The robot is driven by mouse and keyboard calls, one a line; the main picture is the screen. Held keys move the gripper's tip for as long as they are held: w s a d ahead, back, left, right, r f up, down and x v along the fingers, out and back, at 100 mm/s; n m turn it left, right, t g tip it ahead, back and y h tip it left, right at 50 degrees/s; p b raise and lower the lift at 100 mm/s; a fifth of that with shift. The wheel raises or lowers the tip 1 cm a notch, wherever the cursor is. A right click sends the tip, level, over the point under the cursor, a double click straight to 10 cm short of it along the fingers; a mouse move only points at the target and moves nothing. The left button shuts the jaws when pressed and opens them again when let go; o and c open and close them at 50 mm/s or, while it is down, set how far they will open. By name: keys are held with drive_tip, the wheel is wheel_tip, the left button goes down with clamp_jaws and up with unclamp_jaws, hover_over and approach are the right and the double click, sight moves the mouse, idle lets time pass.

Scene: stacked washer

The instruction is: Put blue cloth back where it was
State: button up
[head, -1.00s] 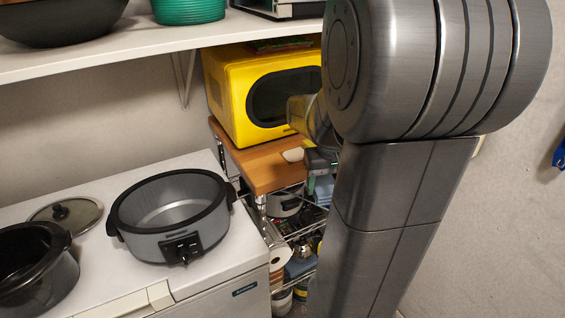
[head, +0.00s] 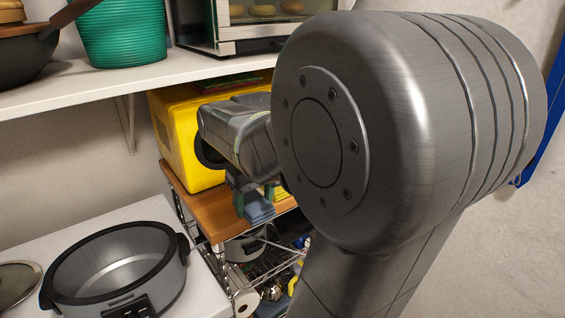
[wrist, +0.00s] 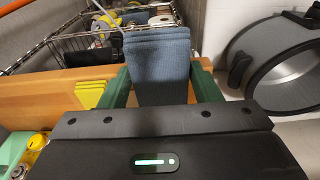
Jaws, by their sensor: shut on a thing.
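My gripper (wrist: 162,88) is shut on the folded blue cloth (wrist: 158,60), which sticks out between the green fingers in the wrist view. In the head view the blue cloth (head: 258,208) hangs below my gripper (head: 240,186), at the front edge of the wooden cart top (head: 200,208). I cannot tell whether the cloth touches the wood. A folded yellow cloth (wrist: 90,94) lies on the wooden top, to the left of my gripper in the wrist view. My arm hides part of the cart top in the head view.
A yellow microwave (head: 185,140) stands on the cart top. Wire shelves (head: 225,270) below hold several items. A grey pot (head: 115,270) stands on the white freezer at left. A white wall shelf (head: 100,88) runs above.

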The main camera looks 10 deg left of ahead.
drive_tip(key=p, duration=0.2)
approach(233, 208)
drive_tip(key=shift+a+f, duration=0.15)
drive_tip(key=shift+f, duration=0.65)
wheel_tip(233, 208, down, 4)
drive_tip(key=shift+r+p, duration=0.1)
drive_tip(key=shift+p, duration=0.4)
drive_tip(key=shift+w+a+f, duration=0.1)
drive_tip(key=shift+w+f, duration=0.05)
drive_tip(key=shift+f, duration=0.25)
drive_tip(key=shift+f, duration=0.25)
drive_tip(key=o, duration=0.9)
drive_tip(key=shift+r, duration=0.1)
